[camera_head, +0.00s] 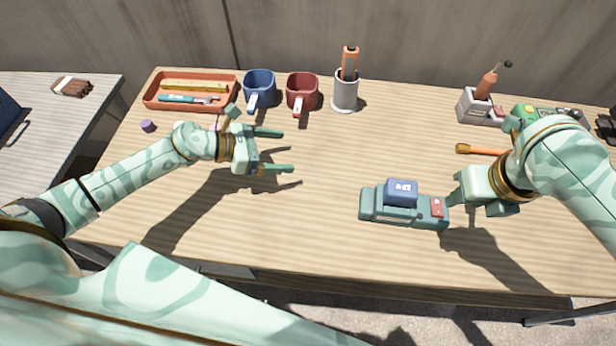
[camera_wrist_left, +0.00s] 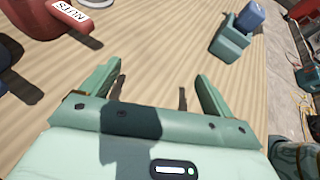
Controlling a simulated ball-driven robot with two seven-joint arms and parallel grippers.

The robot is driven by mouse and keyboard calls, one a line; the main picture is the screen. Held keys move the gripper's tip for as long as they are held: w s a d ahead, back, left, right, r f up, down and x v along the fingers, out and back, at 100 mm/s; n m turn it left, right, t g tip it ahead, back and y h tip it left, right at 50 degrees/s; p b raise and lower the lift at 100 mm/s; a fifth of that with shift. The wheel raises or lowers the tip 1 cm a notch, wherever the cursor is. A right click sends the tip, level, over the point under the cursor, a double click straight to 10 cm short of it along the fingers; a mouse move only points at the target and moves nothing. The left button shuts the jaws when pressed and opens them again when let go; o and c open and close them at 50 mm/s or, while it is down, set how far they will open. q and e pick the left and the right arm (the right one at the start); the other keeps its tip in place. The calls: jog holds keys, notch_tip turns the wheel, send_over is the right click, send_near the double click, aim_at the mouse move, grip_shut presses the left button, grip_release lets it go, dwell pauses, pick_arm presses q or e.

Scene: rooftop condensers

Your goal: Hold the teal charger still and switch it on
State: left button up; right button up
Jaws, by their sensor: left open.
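The teal charger (camera_head: 376,209) sits on the wooden table (camera_head: 330,240), right of centre. A blue battery block (camera_head: 401,192) sits in its top, and a red switch panel (camera_head: 437,207) is at its right end. In the left wrist view the charger (camera_wrist_left: 229,45) is at the upper right, with the blue block (camera_wrist_left: 250,17) at its far end. My left gripper (camera_head: 287,150) is open and empty above the table, well left of the charger. My right gripper (camera_head: 455,192) is at the charger's right end by the red panel; its fingers are partly hidden and contact is unclear.
An orange tray (camera_head: 150,100), blue mug (camera_head: 260,88), red mug (camera_head: 302,92) and pen cup (camera_head: 345,95) stand along the back left. A grey holder (camera_head: 476,108) and an orange-tipped tool (camera_head: 463,149) lie at right. The table between my left gripper and the charger is clear.

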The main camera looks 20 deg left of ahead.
aim_at(377, 205)
pick_arm(q)
jog(key=s+d+m+g+h, duration=0.1)
jog(key=d+m, duration=0.1)
jog(key=d, duration=0.1)
jog(key=s+d+r+m+g+h, duration=0.1)
jog(key=s+d+g, duration=0.1)
jog(key=d, duration=0.2)
jog(key=s+d+m+g, duration=0.2)
jog(key=d, duration=0.1)
jog(key=shift+s+d+r+m+h, duration=0.15)
jog(key=shift+s+r+m+h, duration=0.15)
jog(key=shift+r+h, duration=0.1)
jog(key=x, duration=1.6)
jog(key=shift+w+f, duration=0.2)
jog(key=shift+f, duration=0.05)
